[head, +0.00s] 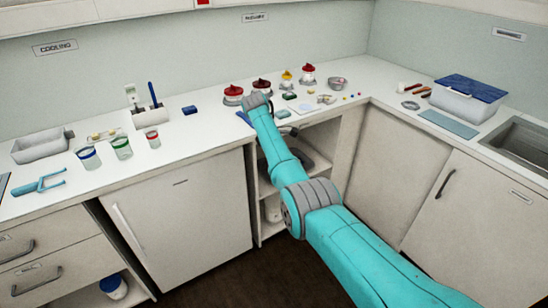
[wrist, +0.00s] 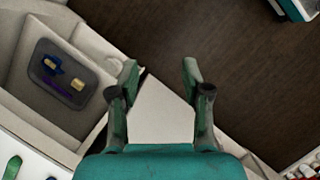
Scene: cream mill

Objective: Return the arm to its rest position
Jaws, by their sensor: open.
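My teal arm (head: 285,165) reaches from the lower right of the head view up to the front edge of the counter. Its wrist end (head: 258,103) is over the counter edge, in front of the red-topped pots. The fingers are hard to make out there. In the wrist view my gripper (wrist: 159,77) is open, its two fingers well apart. Nothing is held between them. Behind them are dark floor and a pale panel.
The white counter (head: 200,138) holds cups (head: 121,148), red-topped pots (head: 233,95) and a blue-lidded box (head: 468,97). An open shelf (head: 315,150) lies below the wrist. In the wrist view a dark tray (wrist: 45,68) with small items is at left. The floor (head: 240,280) is clear.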

